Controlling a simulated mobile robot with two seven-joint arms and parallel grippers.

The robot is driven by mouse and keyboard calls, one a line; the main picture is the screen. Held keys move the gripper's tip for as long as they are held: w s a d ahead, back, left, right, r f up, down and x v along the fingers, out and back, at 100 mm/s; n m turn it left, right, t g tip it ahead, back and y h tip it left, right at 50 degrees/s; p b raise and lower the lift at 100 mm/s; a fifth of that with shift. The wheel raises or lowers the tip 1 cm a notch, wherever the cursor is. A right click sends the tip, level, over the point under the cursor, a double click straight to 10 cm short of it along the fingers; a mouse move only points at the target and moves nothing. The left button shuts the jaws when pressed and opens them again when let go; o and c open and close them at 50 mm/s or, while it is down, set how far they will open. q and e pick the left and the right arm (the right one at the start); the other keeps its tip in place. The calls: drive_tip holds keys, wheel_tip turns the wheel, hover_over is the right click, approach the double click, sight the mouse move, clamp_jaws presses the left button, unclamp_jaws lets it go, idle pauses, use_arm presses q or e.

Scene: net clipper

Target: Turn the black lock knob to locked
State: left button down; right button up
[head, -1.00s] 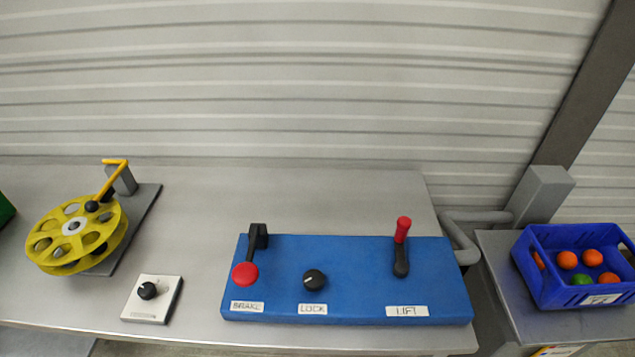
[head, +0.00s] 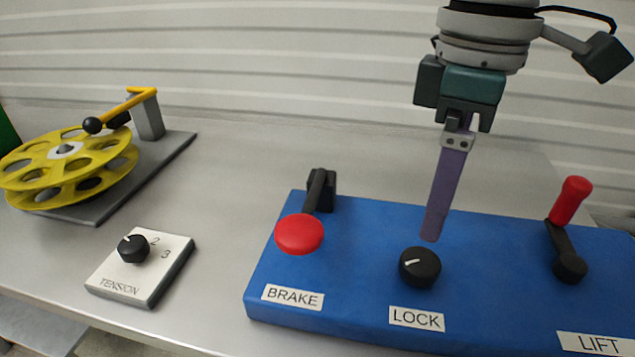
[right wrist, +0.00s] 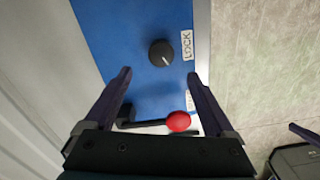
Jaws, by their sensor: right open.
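The black lock knob (head: 420,267) sits on the blue panel (head: 370,230) behind the LOCK label (head: 417,318). In the right wrist view the gripper (right wrist: 160,75) is open and empty. The knob (right wrist: 161,53) lies a little beyond the two fingertips, between their lines.
The red-topped brake lever (head: 299,235) stands left of the knob, and the red-handled lift lever (head: 571,200) stands to the right. A tension dial box (head: 140,266) and a yellow reel (head: 65,165) are at the left. Bare table lies between the box and panel.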

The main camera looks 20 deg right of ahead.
sight(422, 259)
wheel_tip(422, 259, down, 9)
drive_tip(key=shift+s+f+b, duration=0.1)
drive_tip(key=shift+s+b, duration=0.05)
drive_tip(key=shift+b, duration=0.65)
drive_tip(key=shift+c, duration=0.3)
